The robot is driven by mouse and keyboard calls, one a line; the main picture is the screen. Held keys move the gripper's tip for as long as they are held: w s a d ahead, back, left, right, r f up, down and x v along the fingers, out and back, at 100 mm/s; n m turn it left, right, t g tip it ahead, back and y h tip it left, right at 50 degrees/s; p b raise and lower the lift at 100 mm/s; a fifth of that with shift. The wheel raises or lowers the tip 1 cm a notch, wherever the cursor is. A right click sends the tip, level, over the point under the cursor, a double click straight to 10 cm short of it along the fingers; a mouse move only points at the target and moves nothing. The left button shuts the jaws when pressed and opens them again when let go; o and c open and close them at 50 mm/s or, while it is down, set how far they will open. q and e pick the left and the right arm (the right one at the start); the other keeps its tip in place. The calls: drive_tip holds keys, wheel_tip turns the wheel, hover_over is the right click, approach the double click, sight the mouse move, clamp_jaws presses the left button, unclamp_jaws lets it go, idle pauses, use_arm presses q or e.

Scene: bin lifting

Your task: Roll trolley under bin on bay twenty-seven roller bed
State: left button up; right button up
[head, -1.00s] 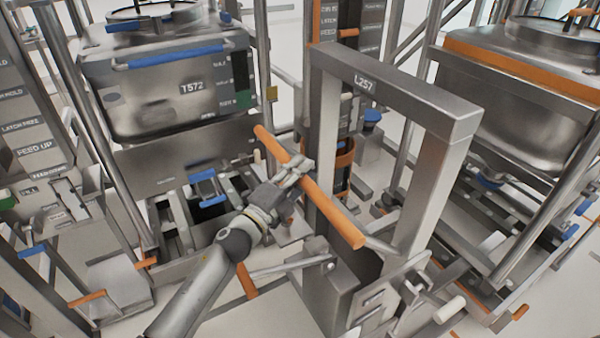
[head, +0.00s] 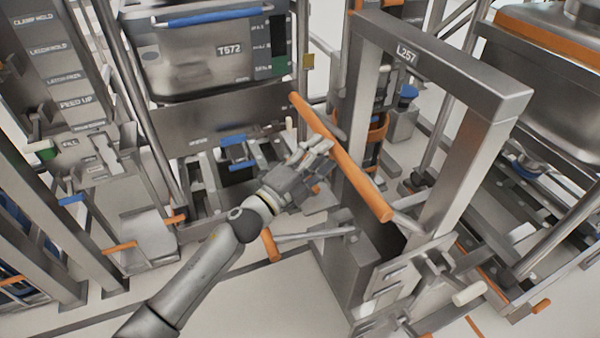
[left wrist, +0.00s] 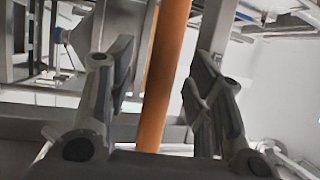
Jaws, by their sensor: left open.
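The trolley (head: 439,72) is a tall grey metal frame labelled L257, with an orange push bar (head: 356,180) slanting across its near side. My left gripper (head: 322,146) is open at the left side of this bar. In the left wrist view the orange bar (left wrist: 166,70) runs between the two spread fingers, with gaps on both sides; whether it lies within their reach I cannot tell. The steel bin T572 (head: 190,66) sits in a bay at the upper left, left of the trolley. My right gripper is not in view.
Another steel bin with an orange band (head: 555,40) stands in a bay at the right. Bay posts stand close around the trolley. Pale floor (head: 285,300) is clear at the front.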

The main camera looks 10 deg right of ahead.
use_arm(q)
drive_tip(key=v, duration=0.7)
drive_tip(key=shift+s, duration=0.15)
drive_tip(key=shift+a+f, duration=0.1)
drive_tip(key=shift+f, duration=0.05)
